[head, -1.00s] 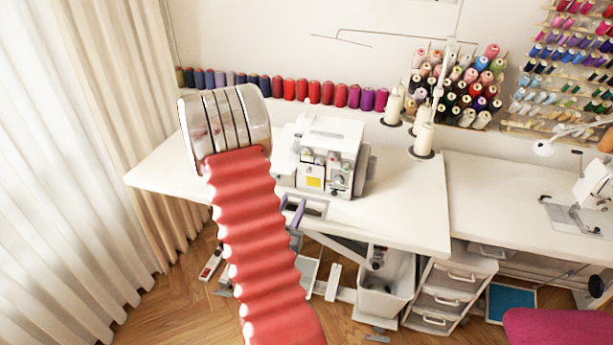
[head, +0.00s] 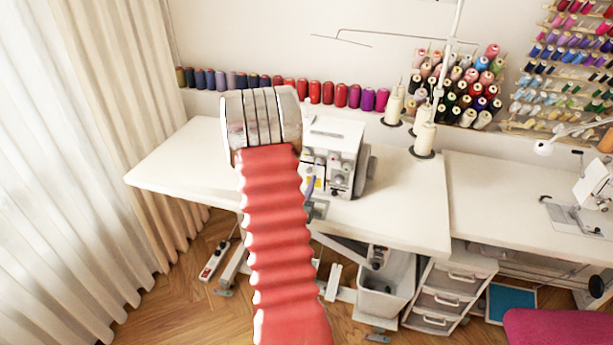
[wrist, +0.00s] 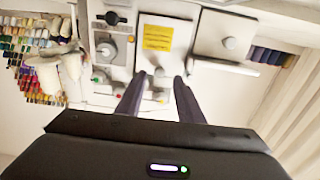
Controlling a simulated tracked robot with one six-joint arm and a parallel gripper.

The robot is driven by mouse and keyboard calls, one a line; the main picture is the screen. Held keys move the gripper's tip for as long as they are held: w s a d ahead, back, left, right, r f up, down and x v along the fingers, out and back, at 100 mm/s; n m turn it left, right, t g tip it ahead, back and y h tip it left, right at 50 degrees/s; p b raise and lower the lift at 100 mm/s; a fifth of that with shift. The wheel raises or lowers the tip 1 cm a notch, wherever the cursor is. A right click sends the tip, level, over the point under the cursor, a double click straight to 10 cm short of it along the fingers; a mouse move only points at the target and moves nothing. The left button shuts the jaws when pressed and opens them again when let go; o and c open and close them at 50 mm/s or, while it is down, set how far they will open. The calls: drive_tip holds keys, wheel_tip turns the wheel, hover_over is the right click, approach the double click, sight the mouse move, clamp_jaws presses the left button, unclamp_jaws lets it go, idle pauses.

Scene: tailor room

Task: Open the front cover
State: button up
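The white overlock sewing machine (head: 338,128) stands on the white table, partly hidden behind my arm. Its front cover (wrist: 160,58) carries a yellow label and fills the upper middle of the wrist view. In the head view, part of a purple finger of my gripper (head: 310,187) shows low at the machine's front. In the wrist view, my gripper (wrist: 159,76) has its two dark fingers apart, with nothing seen between them. The tips overlap the cover's area below the label; I cannot tell whether they touch it. The cover looks shut.
The white table (head: 400,205) is clear right of the machine. A bin (head: 386,290) and a drawer unit (head: 440,295) are below. A curtain (head: 120,120) hangs at the left.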

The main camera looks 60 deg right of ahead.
sight(308, 171)
drive_tip(key=shift+w+d, duration=0.15)
drive_tip(key=shift+d, duration=0.6)
drive_tip(key=shift+w+d, duration=0.1)
drive_tip(key=shift+d, duration=0.65)
clamp_jaws()
